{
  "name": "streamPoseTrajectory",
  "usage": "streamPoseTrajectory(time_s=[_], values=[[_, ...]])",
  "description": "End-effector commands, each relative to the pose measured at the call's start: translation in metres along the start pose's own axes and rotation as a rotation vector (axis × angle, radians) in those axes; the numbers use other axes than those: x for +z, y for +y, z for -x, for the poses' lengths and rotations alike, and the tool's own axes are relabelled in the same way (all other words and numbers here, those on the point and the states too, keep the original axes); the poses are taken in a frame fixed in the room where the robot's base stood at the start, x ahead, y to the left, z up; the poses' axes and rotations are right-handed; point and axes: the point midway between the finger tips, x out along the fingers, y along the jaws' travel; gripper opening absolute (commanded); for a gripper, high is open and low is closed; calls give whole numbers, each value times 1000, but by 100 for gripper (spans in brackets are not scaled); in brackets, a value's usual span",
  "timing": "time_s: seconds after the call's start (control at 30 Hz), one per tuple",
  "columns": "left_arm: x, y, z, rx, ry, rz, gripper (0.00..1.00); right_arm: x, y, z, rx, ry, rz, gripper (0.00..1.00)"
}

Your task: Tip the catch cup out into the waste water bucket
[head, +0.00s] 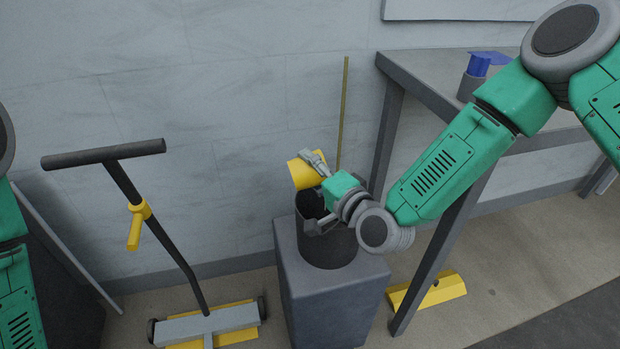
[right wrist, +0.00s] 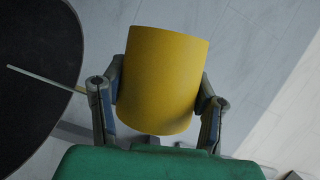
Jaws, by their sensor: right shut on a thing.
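The yellow catch cup (head: 302,173) is held up by my right gripper (head: 317,178), above the left rim of the dark bucket. In the head view it looks tilted. In the right wrist view the cup (right wrist: 162,80) sits between the two fingers of the gripper (right wrist: 160,100), which are shut on its sides. Its mouth and contents cannot be seen. The dark, round waste water bucket (head: 325,250) stands upright on a grey pedestal, partly hidden by my right gripper and wrist. My left gripper is out of view; only part of the left arm shows.
The grey pedestal (head: 335,303) is beside a grey table (head: 425,82) with a blue-topped item (head: 478,66) on it. A wheeled T-handled tool (head: 178,240) stands at left. A thin rod (head: 343,115) rises behind the bucket. A yellow block (head: 440,288) lies on the floor.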

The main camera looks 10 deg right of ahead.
Motion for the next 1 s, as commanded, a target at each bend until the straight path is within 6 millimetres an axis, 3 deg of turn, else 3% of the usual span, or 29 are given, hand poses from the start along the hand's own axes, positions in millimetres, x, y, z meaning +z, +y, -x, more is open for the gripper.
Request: streamPoseTrajectory(time_s=[0.4, 1.0], values=[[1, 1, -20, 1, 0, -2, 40, -8, -3, 3, -68, 4, -189, 33], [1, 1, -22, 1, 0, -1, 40, -11, -5, 4, -82, 3, -227, 33]])
